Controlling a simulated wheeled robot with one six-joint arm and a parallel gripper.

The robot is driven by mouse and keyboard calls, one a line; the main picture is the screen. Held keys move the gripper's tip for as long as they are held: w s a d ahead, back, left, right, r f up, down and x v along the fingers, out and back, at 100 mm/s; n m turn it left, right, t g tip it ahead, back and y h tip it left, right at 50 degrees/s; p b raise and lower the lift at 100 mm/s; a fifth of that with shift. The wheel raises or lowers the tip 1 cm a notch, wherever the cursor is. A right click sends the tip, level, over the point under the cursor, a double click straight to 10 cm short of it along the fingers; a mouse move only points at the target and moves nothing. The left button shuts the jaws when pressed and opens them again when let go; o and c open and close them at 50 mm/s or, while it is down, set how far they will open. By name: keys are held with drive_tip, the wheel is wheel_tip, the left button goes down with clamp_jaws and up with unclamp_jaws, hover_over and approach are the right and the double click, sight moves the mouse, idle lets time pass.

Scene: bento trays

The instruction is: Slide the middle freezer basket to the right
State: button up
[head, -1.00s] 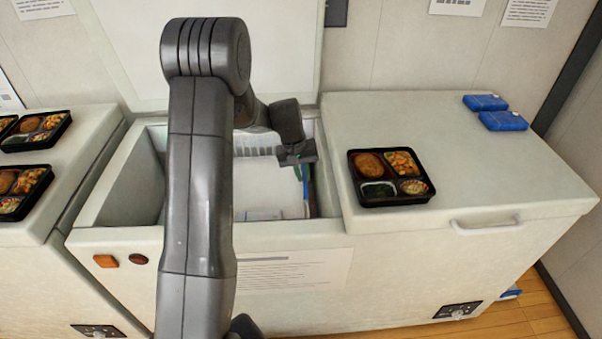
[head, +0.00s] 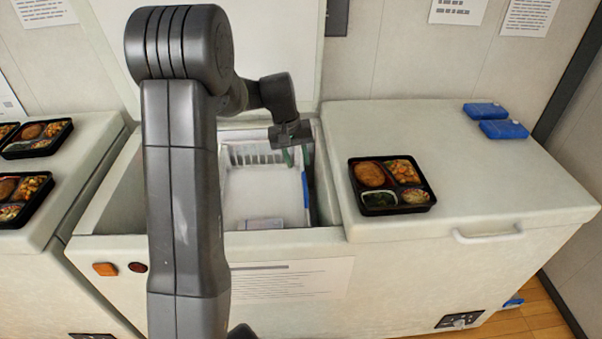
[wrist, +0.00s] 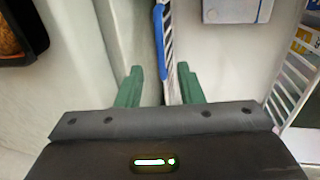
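A white wire basket (head: 238,200) sits inside the open freezer (head: 333,236), its left part hidden behind my arm. A blue strip (head: 305,189) shows on its right wall, near the freezer's inner right side. My gripper (head: 297,157) is over the back end of that right wall, fingers pointing down. In the wrist view, my green fingers (wrist: 160,86) stand apart, with the basket's thin wall and its blue strip (wrist: 160,38) between them. A gap shows on both sides of the wall.
A white and blue packet (head: 262,224) lies at the basket's front. A bento tray (head: 412,211) and two blue packs (head: 503,129) rest on the closed lid (head: 480,180) to the right. More bento trays (head: 42,200) stand on the left freezer.

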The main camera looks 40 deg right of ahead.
drive_tip(key=shift+w+a+r, duration=0.15)
drive_tip(key=shift+a+r, duration=0.05)
drive_tip(key=shift+r, duration=0.95)
drive_tip(key=shift+w+a+r, duration=0.1)
drive_tip(key=shift+a+r, duration=0.05)
drive_tip(key=shift+r, duration=1)
